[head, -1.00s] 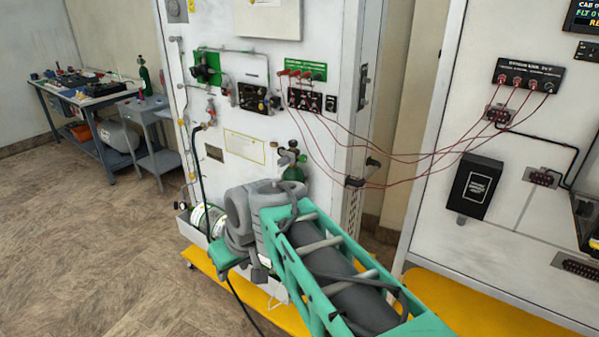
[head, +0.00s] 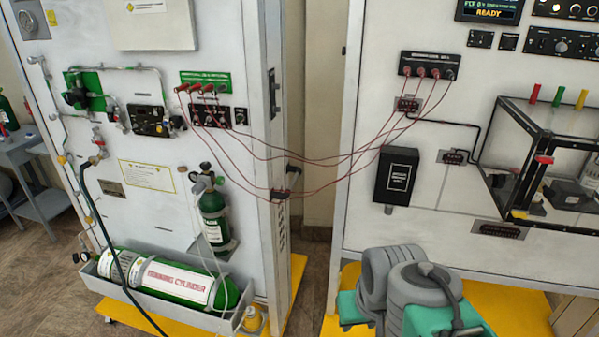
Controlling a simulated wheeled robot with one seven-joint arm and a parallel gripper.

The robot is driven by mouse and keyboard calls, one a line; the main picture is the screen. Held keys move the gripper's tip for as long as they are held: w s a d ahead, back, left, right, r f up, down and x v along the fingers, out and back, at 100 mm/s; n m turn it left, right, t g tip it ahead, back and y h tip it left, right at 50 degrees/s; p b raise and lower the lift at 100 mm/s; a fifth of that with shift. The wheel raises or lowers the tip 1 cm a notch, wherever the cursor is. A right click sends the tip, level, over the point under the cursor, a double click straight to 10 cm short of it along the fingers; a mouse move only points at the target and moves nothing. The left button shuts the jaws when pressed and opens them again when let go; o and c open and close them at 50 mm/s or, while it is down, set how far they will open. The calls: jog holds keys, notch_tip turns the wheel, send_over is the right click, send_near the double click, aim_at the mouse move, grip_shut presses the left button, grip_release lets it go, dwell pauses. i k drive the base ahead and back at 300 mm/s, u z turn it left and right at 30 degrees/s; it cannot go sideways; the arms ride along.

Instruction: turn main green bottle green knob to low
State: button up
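The large green bottle (head: 135,267), labelled as a training cylinder, lies on its side in a grey tray low on the left white panel. A small dark round fitting (head: 83,257) sits at its left end; I cannot make out a green knob there. A smaller green bottle (head: 213,228) stands upright above the tray's right end, with a valve on top. A green block with a dark knob (head: 76,97) is mounted higher on the panel. My arm's grey and teal parts show at the bottom right, well right of the bottles. My gripper's fingers do not show.
Red cables (head: 330,160) hang across the gap between the two panels. A dark hose (head: 100,220) runs down in front of the tray (head: 205,318). A clear dark-framed box (head: 500,150) juts out at right. Yellow bases (head: 500,310) edge the floor.

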aim_at(220, 181)
jog(key=z, duration=0.2)
jog(key=i, duration=0.95)
jog(key=u, duration=2.5)
